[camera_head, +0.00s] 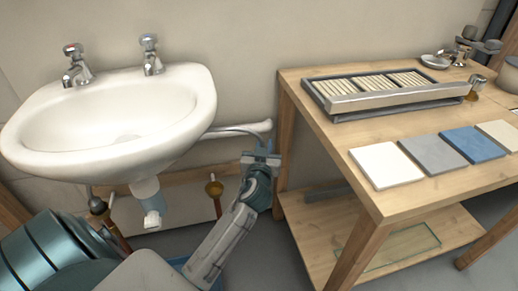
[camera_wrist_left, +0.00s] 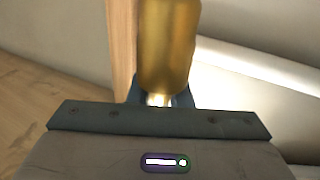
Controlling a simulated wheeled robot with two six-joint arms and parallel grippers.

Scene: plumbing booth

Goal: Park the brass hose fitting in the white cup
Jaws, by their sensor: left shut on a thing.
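My left gripper (camera_head: 262,153) is in front of the wall, between the sink and the wooden bench. In the left wrist view a brass-coloured cylinder (camera_wrist_left: 166,45), which looks like the hose fitting, stands up between the jaws, and the gripper is shut on it. Its far end is cut off by the top of that view. I cannot make the fitting out in the head view. I cannot clearly identify a white cup in either view. My right gripper is not in view.
The wooden bench (camera_head: 335,145) at right carries a slatted tray (camera_head: 345,104), several tiles including a white one (camera_head: 387,165), a small dish (camera_head: 435,62) and a tap (camera_head: 465,47).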

